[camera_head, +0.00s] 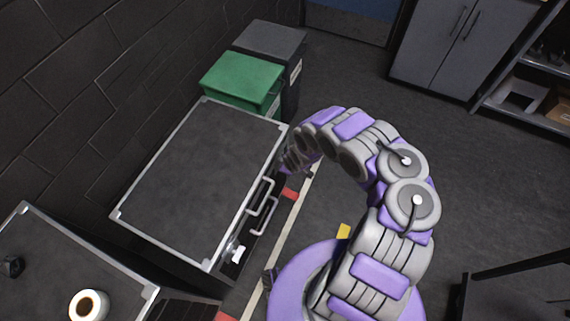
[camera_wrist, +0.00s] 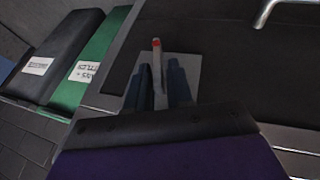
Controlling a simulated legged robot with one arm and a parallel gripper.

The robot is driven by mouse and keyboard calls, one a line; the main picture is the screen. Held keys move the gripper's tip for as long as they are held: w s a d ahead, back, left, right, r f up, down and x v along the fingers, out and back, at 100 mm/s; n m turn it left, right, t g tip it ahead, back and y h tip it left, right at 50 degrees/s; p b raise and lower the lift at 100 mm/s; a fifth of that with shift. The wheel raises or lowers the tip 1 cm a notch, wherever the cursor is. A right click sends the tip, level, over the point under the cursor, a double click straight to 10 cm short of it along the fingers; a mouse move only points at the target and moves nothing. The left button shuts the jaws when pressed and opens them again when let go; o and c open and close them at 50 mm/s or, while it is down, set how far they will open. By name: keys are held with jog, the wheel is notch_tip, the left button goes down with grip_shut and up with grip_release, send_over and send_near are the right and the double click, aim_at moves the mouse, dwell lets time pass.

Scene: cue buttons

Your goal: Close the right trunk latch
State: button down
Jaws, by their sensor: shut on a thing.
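The trunk (camera_head: 200,180) is a dark case with metal edges, its lid down. My gripper (camera_head: 284,166) is at the far end of its front face, where the right latch is hidden by my gripper in the head view. In the wrist view the right latch (camera_wrist: 157,62) is a thin grey lever with a red tip on a pale plate (camera_wrist: 194,68). The two dark fingers of my gripper (camera_wrist: 159,88) stand on either side of the lever, shut on it. The other latch (camera_head: 236,252), pale, is at the near end of the trunk's front.
A metal handle (camera_head: 262,205) sticks out of the trunk's front; it shows at the wrist view's top right (camera_wrist: 268,10). A green bin (camera_head: 240,78) and a black bin (camera_head: 272,42) stand beyond the trunk. A table with a tape roll (camera_head: 88,305) is at lower left. Floor to the right is open.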

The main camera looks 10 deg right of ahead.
jog(key=shift+a+t+h+b, duration=0.2)
jog(key=shift+t+h+b, duration=0.2)
jog(key=shift+t+b, duration=0.25)
jog(key=shift+s+a+f+n+t+h, duration=0.15)
jog(key=shift+s+n+t+h, duration=0.15)
jog(key=shift+t, duration=0.3)
jog(key=shift+s+d+f+n+t+h, duration=0.1)
jog(key=shift+f+n+t+h, duration=0.1)
jog(key=shift+t+h, duration=0.3)
jog(key=shift+t, duration=0.35)
dwell(0.6)
jog(key=c, duration=1.2)
grip_release()
jog(key=shift+c, duration=0.2)
jog(key=p+v, duration=0.6)
jog(key=v, duration=1.1)
jog(key=shift+s+a+p, duration=0.2)
jog(key=shift+a+p, duration=0.05)
jog(key=shift+p, duration=0.05)
